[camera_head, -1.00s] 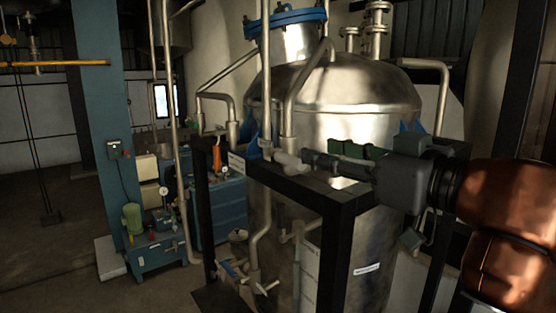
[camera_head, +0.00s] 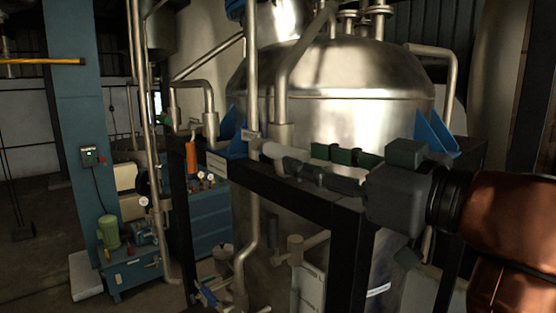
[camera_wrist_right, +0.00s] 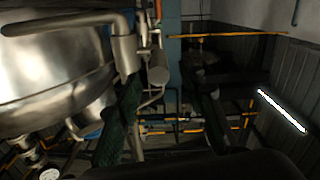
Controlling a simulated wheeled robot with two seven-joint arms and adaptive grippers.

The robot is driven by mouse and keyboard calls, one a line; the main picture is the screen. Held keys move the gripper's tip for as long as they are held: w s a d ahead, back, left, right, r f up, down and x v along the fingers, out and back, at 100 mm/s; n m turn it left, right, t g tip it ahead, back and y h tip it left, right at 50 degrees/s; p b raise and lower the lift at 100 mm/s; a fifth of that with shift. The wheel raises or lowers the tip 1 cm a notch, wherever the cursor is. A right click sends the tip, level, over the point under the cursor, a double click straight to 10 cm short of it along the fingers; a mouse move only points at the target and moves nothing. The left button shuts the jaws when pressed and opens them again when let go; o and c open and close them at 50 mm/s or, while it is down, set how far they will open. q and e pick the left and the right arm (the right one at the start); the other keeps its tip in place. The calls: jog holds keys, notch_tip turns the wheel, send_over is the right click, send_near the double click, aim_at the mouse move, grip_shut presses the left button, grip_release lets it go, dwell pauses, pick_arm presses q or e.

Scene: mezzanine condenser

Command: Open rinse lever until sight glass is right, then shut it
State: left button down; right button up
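My right gripper (camera_head: 304,160) reaches in from the right in front of the steel vessel (camera_head: 350,100). Its fingers look apart, one with green parts and one dark; they also show spread in the right wrist view (camera_wrist_right: 165,125). A short pale grey cylinder (camera_head: 285,152), possibly the rinse lever's grip, lies at the fingertips in the head view. In the wrist view a grey cylinder (camera_wrist_right: 158,66) lies beyond the gap between the fingers. I cannot tell whether it is touched. I cannot surely identify the sight glass. My left gripper is out of view.
A black frame (camera_head: 300,198) runs in front of the vessel, just below my right gripper. Steel pipes (camera_head: 252,80) rise close to the fingertips. A blue cabinet (camera_head: 212,212) and a green motor (camera_head: 108,230) stand lower left. Open floor lies at the far left.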

aim_at(278, 153)
jog(key=shift+w+a+f, duration=0.1)
jog(key=shift+f, duration=0.05)
jog(key=p+x, duration=0.2)
jog(key=x, duration=0.4)
jog(key=shift+w+a, duration=0.2)
jog(key=shift+w, duration=0.1)
jog(key=shift+w+a+p, duration=0.25)
jog(key=shift+w+p, duration=0.1)
jog(key=shift+w, duration=0.25)
jog(key=shift+s, duration=0.1)
jog(key=shift+c, duration=0.7)
grip_shut()
